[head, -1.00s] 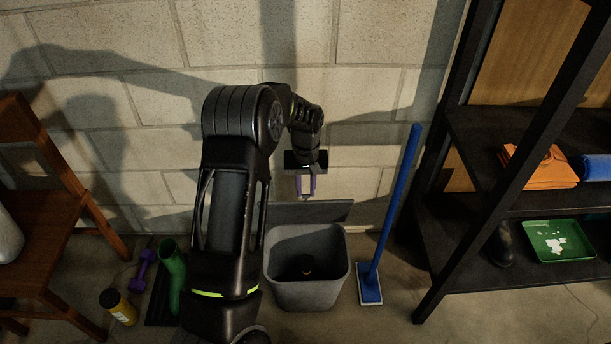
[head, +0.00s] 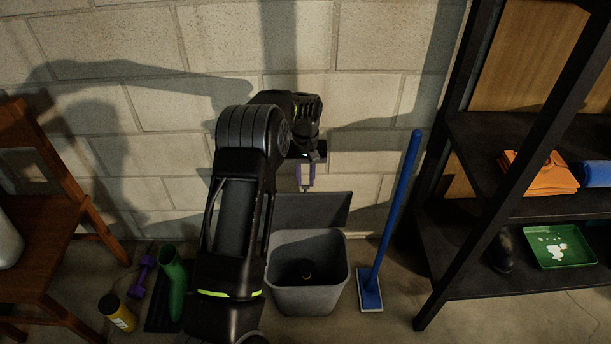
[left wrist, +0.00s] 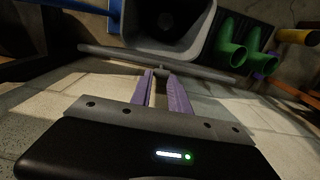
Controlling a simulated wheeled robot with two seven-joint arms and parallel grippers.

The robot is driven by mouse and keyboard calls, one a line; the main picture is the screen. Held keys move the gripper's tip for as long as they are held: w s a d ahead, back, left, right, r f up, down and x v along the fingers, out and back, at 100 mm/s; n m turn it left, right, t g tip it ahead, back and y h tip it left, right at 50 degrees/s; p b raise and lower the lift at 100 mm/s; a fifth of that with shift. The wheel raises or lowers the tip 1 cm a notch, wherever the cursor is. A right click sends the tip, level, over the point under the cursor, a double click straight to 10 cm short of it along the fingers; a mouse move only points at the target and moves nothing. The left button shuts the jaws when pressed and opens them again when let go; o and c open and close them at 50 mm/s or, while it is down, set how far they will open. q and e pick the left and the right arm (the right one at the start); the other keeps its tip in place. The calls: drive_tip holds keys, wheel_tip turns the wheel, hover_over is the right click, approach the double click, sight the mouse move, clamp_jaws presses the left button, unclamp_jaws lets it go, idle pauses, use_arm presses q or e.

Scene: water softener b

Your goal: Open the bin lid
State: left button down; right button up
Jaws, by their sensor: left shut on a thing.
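The grey bin (head: 310,297) stands on the floor against the block wall, its top uncovered and its dark inside showing. Its grey lid (head: 325,209) stands raised at the bin's back edge, near the wall. My left gripper (head: 306,188) is at the lid's upper edge, with its purple fingers pointing down. In the left wrist view the fingers (left wrist: 161,75) close on a small part at the edge of the lid (left wrist: 205,70), and the bin's opening (left wrist: 165,25) lies beyond. My right gripper is in neither view.
A blue long-handled tool (head: 389,225) stands just right of the bin. A black shelf (head: 520,286) is farther right. Green boots (head: 174,280), a purple dumbbell (head: 142,277), a yellow bottle (head: 118,311) and a wooden chair (head: 55,235) are at left.

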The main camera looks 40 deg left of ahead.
use_arm(q)
drive_tip(key=w+a, duration=0.4)
drive_tip(key=w, duration=0.2)
drive_tip(key=shift+a, duration=0.25)
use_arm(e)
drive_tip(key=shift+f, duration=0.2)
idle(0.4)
